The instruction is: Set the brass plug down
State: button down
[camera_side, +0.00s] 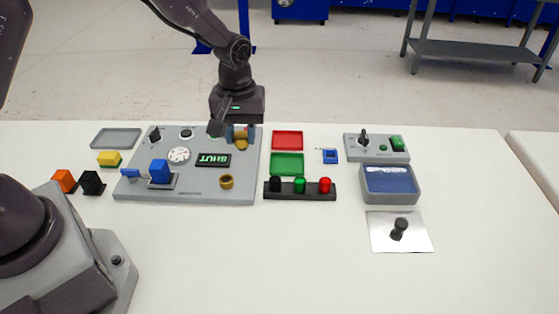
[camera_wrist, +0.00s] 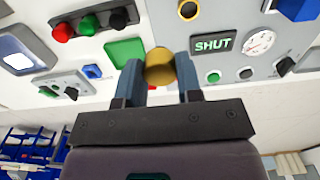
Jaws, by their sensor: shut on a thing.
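The brass plug (camera_wrist: 160,70) is a rounded, gold-coloured piece between the two fingers of my gripper (camera_wrist: 160,62) in the wrist view. My gripper is shut on it. In the side view my gripper (camera_side: 232,132) is over the back right part of the grey panel (camera_side: 140,188), and the plug (camera_side: 241,145) shows just below the fingers. Whether the plug touches the panel I cannot tell. A brass ring (camera_side: 226,182) is on the panel nearer the front; it also shows in the wrist view (camera_wrist: 188,9), apart from the plug.
The panel carries a SHUT display (camera_side: 213,160), a dial (camera_side: 179,154) and a blue block (camera_side: 160,171). To its right are red (camera_side: 287,140) and green (camera_side: 287,163) trays and a dark rack (camera_side: 288,195) with coloured caps. The front table is clear.

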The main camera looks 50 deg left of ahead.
jog(key=w+f, duration=0.3)
jog(key=w, duration=0.1)
jog(key=w+f, duration=0.3)
jog(key=w, duration=0.1)
jog(key=w+f, duration=0.3)
jog(key=w, duration=0.1)
jog(key=shift+w+d+f, duration=0.15)
jog(key=shift+d, duration=0.05)
jog(key=shift+w+f, duration=0.1)
jog(key=shift+f, duration=1.5)
jog(key=shift+f, duration=0.1)
jog(key=c, duration=0.8)
grip_release()
notch_tip(320, 180, up, 12)
jog(key=shift+r, duration=0.25)
